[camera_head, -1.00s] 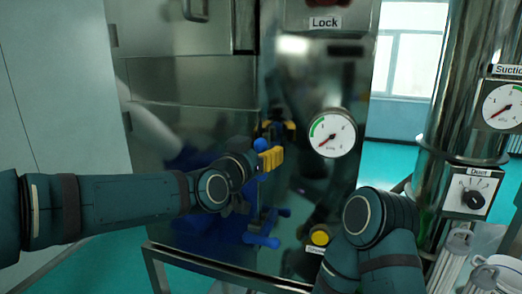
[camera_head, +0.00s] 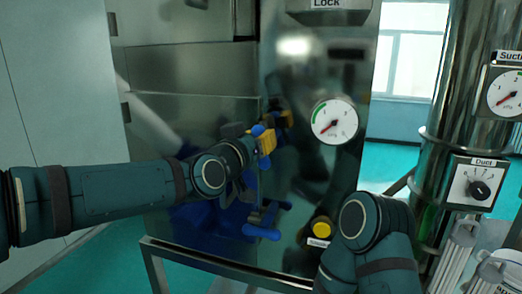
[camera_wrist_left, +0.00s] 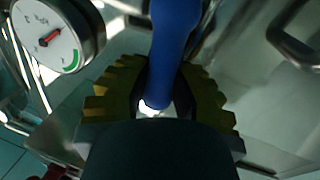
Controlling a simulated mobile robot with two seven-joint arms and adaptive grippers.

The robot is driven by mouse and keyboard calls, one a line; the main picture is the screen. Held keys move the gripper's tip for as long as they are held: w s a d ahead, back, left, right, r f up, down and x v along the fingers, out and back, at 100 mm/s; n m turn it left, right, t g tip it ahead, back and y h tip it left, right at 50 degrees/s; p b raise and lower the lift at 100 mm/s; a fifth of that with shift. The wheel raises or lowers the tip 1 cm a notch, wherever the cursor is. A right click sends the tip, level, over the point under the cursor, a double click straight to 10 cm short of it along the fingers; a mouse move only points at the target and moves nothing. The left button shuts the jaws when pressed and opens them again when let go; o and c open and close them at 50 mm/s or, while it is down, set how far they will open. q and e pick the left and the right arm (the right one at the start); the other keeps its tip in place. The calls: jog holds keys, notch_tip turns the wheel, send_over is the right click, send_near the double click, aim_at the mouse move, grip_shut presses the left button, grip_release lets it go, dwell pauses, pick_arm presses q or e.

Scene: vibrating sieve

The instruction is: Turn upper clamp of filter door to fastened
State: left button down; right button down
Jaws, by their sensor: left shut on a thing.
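The upper clamp of the filter door has a blue handle (camera_head: 257,130) at the door's right edge. My left gripper (camera_head: 265,140), with yellow ribbed fingertips, is shut on this handle. In the left wrist view the blue handle (camera_wrist_left: 172,50) runs between the two fingers (camera_wrist_left: 160,100) down to its rounded end. The clamp's base is mostly hidden by the gripper. A lower blue clamp (camera_head: 262,231) is below, clear of the gripper. My right arm shows at the lower right, but its gripper is out of view.
A pressure gauge (camera_head: 334,121) is on the steel panel right of the clamp; it also shows in the left wrist view (camera_wrist_left: 45,38). A yellow button (camera_head: 321,229) is below it. A steel column (camera_head: 455,90) with a dial stands further right. A frame rail (camera_head: 200,258) runs below the door.

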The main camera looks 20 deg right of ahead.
pick_arm(q)
jog(key=n+b, duration=0.2)
jog(key=n+t+b, duration=0.1)
jog(key=n+b, duration=0.1)
jog(key=b, duration=0.1)
jog(key=a+f+n+b, duration=0.1)
jog(key=n+b, duration=0.1)
jog(key=b, duration=0.1)
jog(key=shift+w+n+t, duration=0.25)
jog(key=shift+n+t, duration=0.05)
jog(key=shift+n, duration=0.1)
jog(key=shift+n+b, duration=0.35)
jog(key=shift+n, duration=0.15)
jog(key=shift+w+a+f+n+t+y+b, duration=0.1)
jog(key=shift+f+n+t+y+b, duration=0.2)
jog(key=shift+n+b, duration=0.95)
jog(key=shift+w+a+f+n+t+y+b, duration=0.1)
jog(key=shift+n+t+y+b, duration=0.3)
jog(key=shift+n, duration=1.7)
jog(key=shift+f+n+t+y+b, duration=0.2)
jog(key=shift+n+t+b, duration=0.2)
jog(key=shift+n+b, duration=0.85)
pick_arm(e)
notch_tip(320, 180, down, 15)
jog(key=s, duration=0.1)
jog(key=shift+a+p, duration=0.15)
jog(key=shift+p, duration=0.25)
pick_arm(q)
jog(key=shift+n, duration=0.6)
